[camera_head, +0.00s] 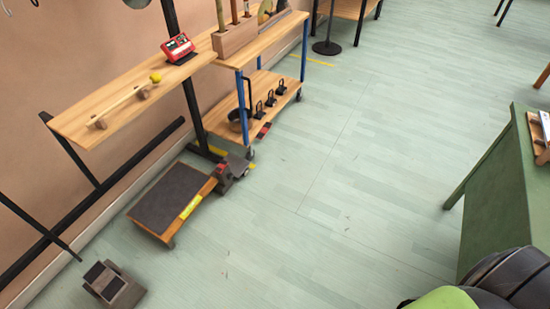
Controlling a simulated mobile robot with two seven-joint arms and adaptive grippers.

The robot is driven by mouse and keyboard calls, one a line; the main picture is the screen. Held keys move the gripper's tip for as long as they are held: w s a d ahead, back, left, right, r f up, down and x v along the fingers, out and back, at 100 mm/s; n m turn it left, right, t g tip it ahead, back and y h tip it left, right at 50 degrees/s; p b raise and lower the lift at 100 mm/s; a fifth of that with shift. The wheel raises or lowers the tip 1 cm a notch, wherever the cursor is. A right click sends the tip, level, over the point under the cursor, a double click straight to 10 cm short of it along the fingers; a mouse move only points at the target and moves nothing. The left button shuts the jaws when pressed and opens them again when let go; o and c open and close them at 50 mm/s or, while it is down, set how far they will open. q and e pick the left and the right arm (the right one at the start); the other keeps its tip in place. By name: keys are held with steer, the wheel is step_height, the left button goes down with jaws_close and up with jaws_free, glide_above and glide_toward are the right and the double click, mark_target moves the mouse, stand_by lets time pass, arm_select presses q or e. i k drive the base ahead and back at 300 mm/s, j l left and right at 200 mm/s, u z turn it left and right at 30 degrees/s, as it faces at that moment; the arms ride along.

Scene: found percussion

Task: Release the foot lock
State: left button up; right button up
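A small red and dark piece (264,130) lies by the lower shelf of the blue-legged cart. No part is clearly readable as the foot lock, and its state cannot be told. Neither of my grippers is in view.
A wooden wall shelf (115,108) overhangs the left side. The middle floor is clear.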

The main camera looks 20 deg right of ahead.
mark_target(219, 170)
steer(key=z, duration=0.2)
steer(key=i+l+u, duration=0.4)
steer(key=i, duration=0.55)
steer(key=i+l+u, duration=0.45)
steer(key=i+l, duration=0.45)
